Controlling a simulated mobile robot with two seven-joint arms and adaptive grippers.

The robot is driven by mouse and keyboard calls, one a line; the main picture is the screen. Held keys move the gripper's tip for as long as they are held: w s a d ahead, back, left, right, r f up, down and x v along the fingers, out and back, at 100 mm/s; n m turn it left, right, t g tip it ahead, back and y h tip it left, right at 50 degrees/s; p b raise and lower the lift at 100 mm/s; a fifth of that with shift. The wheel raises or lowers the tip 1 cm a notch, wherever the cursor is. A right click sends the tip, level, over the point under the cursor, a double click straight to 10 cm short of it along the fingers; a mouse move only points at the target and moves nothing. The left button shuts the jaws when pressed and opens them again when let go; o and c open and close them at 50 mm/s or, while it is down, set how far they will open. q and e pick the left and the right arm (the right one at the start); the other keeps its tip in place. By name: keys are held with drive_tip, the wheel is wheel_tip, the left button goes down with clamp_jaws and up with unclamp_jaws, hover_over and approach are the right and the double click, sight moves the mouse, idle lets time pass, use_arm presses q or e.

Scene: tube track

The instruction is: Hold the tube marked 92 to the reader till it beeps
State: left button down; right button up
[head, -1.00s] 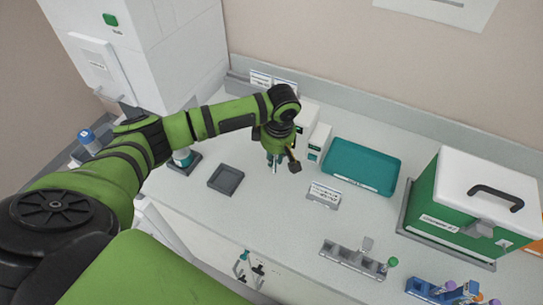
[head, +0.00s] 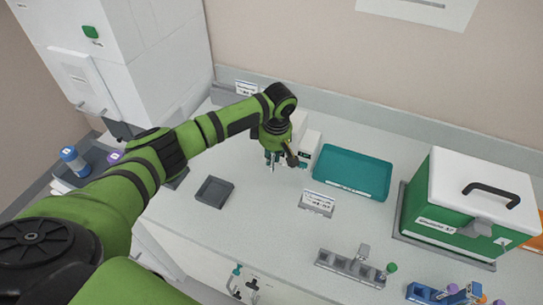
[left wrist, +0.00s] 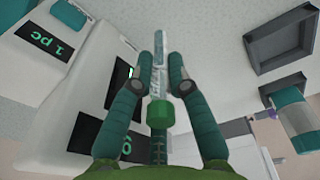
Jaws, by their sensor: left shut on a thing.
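My left gripper (head: 271,162) is above the counter, in front of the small white devices. In the left wrist view its fingers (left wrist: 162,62) are shut on a clear tube (left wrist: 159,48) with a green cap (left wrist: 160,115). The tube's marking cannot be read. A white device with a dark screen (left wrist: 92,132) and a thin green light is just left of the fingers; it also shows in the head view (head: 308,151). Another white device with a "1 pc" display (left wrist: 43,38) is further left. Which one is the reader is unclear. My right gripper is not in view.
A dark square tray (head: 214,192) lies left of the gripper, a teal tray (head: 352,172) to its right. A label stand (head: 317,203), a grey rack (head: 350,268), a blue rack (head: 425,293) and a green box with white lid (head: 455,205) stand further right.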

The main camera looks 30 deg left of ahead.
use_arm(q)
drive_tip(key=shift+r, duration=0.1)
drive_tip(key=c, duration=2)
unclamp_jaws()
drive_tip(key=r+p, duration=0.1)
drive_tip(key=s+p, duration=0.1)
drive_tip(key=p, duration=0.1)
drive_tip(key=shift+s+r, duration=0.2)
drive_tip(key=shift+r, duration=0.15)
drive_tip(key=shift+s+d+r, duration=0.15)
drive_tip(key=shift+s+r, duration=1.45)
drive_tip(key=shift+s, duration=0.25)
